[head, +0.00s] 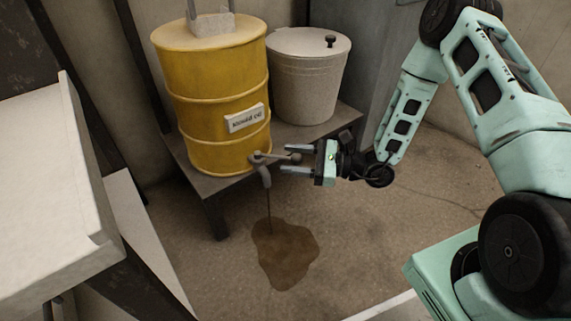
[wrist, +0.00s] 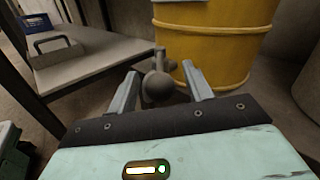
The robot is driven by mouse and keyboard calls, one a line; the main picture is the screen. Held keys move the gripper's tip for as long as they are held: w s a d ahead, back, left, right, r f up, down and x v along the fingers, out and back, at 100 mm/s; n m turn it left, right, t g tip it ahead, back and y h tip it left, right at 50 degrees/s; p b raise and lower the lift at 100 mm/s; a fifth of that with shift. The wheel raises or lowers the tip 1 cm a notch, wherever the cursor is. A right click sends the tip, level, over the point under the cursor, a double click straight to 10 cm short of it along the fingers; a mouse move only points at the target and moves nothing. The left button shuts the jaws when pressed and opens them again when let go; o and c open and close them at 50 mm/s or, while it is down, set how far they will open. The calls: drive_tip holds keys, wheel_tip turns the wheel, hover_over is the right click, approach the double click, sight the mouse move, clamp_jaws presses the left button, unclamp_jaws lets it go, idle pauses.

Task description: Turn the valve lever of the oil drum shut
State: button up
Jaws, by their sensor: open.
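The yellow oil drum (head: 213,95) with a white label stands on a dark low table. At its lower front is a grey valve with a downward spout (head: 265,176), and a thin dark stream runs from it to the floor. The valve lever (head: 281,157) sticks out to the right, toward my gripper. My gripper (head: 286,158) is open, its two fingers pointing at the drum with the lever's end between or very near them. In the wrist view the lever's rounded knob (wrist: 158,87) shows between the open fingers, and the drum (wrist: 215,40) is behind.
A brown oil puddle (head: 284,250) lies on the floor below the spout. A pale lidded bin (head: 308,85) stands right of the drum on the table (head: 325,135). A pale grey surface (head: 45,180) is at the left. The floor right of the puddle is clear.

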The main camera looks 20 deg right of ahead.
sight(278, 157)
drive_tip(key=shift+x, duration=1.1)
clamp_jaws()
